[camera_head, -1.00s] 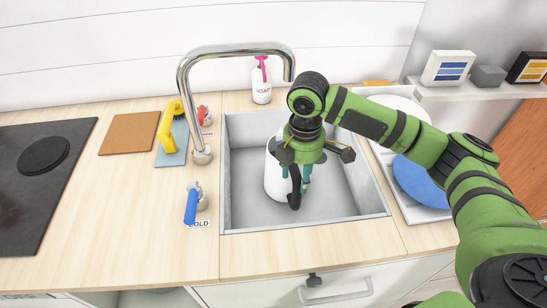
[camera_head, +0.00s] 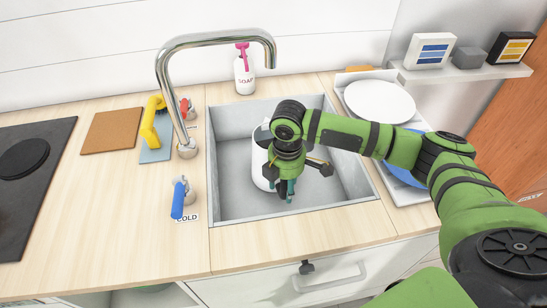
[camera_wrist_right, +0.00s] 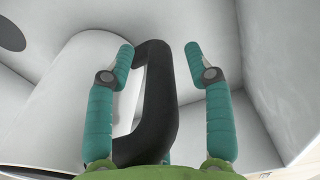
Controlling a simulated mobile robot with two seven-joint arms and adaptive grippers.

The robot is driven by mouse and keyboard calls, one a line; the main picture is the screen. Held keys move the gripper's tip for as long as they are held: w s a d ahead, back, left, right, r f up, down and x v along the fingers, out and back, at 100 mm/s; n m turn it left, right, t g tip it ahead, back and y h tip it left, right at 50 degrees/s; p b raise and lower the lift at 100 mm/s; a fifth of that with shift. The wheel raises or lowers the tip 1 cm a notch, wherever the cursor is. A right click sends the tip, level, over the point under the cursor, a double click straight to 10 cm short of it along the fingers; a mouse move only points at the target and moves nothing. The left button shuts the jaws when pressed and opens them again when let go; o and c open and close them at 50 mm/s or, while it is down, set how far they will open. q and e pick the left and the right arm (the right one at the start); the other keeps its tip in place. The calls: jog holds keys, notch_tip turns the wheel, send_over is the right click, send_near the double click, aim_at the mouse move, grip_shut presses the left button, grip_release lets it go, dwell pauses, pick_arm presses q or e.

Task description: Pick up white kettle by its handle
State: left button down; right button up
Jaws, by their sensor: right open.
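The white kettle (camera_head: 259,170) stands in the sink basin, partly hidden behind my right gripper in the head view. Its dark top shows just left of my wrist. In the right wrist view, its black handle (camera_wrist_right: 158,105) rises between my two teal fingers, with the white kettle body (camera_wrist_right: 70,95) on the left. My right gripper (camera_wrist_right: 158,62) is open, one finger on each side of the handle. A clear gap shows on the right finger's side; the left finger is close to the handle, and I cannot tell if it touches. My left gripper is out of view.
The grey sink (camera_head: 325,205) has walls around the kettle. A chrome faucet (camera_head: 165,75) arches over its back left. A soap bottle (camera_head: 244,75) stands behind. A dish rack with plates (camera_head: 380,101) is at the right. The wooden counter (camera_head: 110,215) is clear at front left.

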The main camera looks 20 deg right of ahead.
grip_shut()
jog(key=shift+w+r, duration=0.1)
jog(key=shift+r, duration=0.1)
